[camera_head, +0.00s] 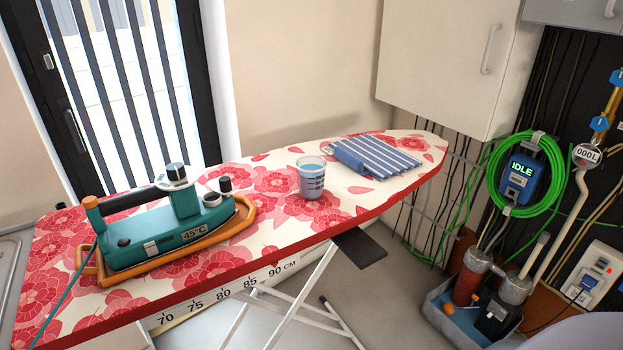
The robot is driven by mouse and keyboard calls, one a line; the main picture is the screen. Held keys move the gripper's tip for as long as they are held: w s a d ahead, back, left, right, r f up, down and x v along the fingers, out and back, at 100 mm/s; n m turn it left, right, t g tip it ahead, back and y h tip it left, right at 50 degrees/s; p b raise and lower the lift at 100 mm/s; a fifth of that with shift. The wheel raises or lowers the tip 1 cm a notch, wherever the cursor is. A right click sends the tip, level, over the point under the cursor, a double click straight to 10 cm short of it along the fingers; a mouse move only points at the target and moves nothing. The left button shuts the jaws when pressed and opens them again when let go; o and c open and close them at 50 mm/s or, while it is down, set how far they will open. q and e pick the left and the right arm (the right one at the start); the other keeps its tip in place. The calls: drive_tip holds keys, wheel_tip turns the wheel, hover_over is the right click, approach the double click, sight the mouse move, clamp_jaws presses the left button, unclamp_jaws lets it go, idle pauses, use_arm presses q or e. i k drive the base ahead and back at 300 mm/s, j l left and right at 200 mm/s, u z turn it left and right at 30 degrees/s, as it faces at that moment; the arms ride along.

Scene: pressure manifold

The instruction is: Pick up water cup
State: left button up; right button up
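The water cup (311,178) is a clear measuring cup with dark markings and bluish water in it. It stands upright near the middle of the ironing board (348,201), which has a red and white flower cover. Nothing is touching the cup. Neither of my grippers shows in the head view.
A teal iron (165,230) with an orange base frame and a cord stands on the board, left of the cup. A folded striped cloth (375,156) lies right of the cup. A wall cabinet (455,60) hangs behind; a green hose (545,190) and a crate (450,325) are at right.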

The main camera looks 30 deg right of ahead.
sight(311, 179)
drive_tip(key=i+l, duration=0.1)
drive_tip(key=l, duration=0.65)
drive_tip(key=i+l, duration=0.1)
drive_tip(key=l, duration=0.6)
